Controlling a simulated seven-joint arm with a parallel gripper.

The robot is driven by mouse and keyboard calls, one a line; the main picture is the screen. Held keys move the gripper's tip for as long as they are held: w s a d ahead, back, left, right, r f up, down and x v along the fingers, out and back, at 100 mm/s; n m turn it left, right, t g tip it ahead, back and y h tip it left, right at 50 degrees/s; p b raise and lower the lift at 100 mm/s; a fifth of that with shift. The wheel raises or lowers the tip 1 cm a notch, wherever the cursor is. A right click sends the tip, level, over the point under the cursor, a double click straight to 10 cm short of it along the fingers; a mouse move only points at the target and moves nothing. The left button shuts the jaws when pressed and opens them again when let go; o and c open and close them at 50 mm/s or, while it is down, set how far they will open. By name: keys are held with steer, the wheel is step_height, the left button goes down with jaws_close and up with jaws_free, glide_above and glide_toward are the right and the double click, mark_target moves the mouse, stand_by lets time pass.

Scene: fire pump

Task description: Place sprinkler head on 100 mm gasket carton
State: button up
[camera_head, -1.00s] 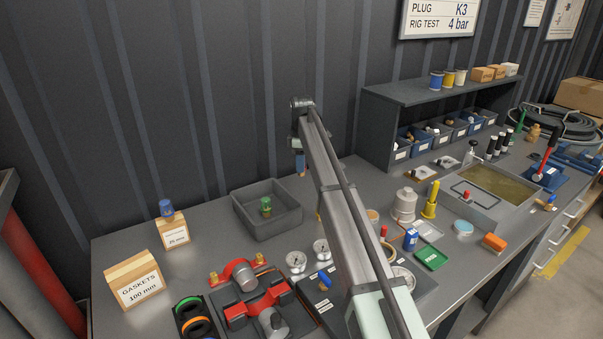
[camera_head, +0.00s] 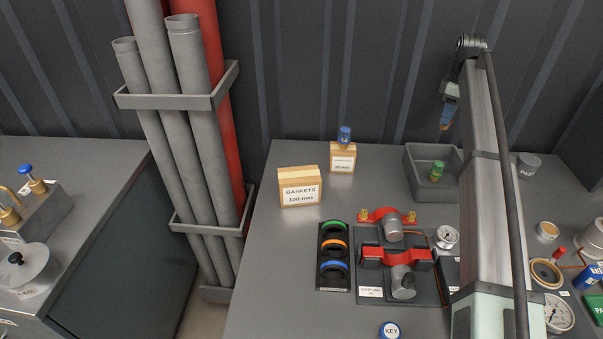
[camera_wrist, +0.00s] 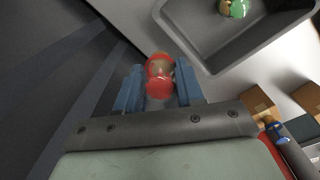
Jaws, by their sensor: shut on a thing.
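My gripper (camera_head: 446,106) is raised above the back of the grey open tray, near the wall. It is shut on the sprinkler head (camera_wrist: 159,72), a small red and brass-coloured piece between the blue fingers in the wrist view. In the head view only a small brass-coloured tip shows below the fingers. The 100 mm gasket carton (camera_head: 299,190) stands on the bench to the left of my gripper, with its label facing front and its top bare.
A smaller carton (camera_head: 342,157) with a blue-capped piece (camera_head: 345,134) on top stands behind and right of the gasket carton. The grey tray (camera_head: 415,180) holds a green piece (camera_head: 437,171). Coloured rings (camera_head: 334,246) and a red coupling (camera_head: 397,256) lie in front.

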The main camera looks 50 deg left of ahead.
steer(key=s+a+r+n, duration=0.2)
steer(key=s+a+r, duration=0.1)
steer(key=s+a, duration=0.8)
steer(key=s+a+r+n, duration=0.15)
steer(key=s+a, duration=0.25)
steer(key=s, duration=0.4)
steer(key=s+a+r+n, duration=0.1)
steer(key=s+a+r, duration=0.1)
steer(key=s+a, duration=0.45)
steer(key=n, duration=0.2)
glide_above(299, 174)
steer(key=shift+d+f, duration=0.1)
steer(key=shift+f, duration=4.3)
steer(key=shift+f, duration=0.15)
steer(key=o, duration=1.1)
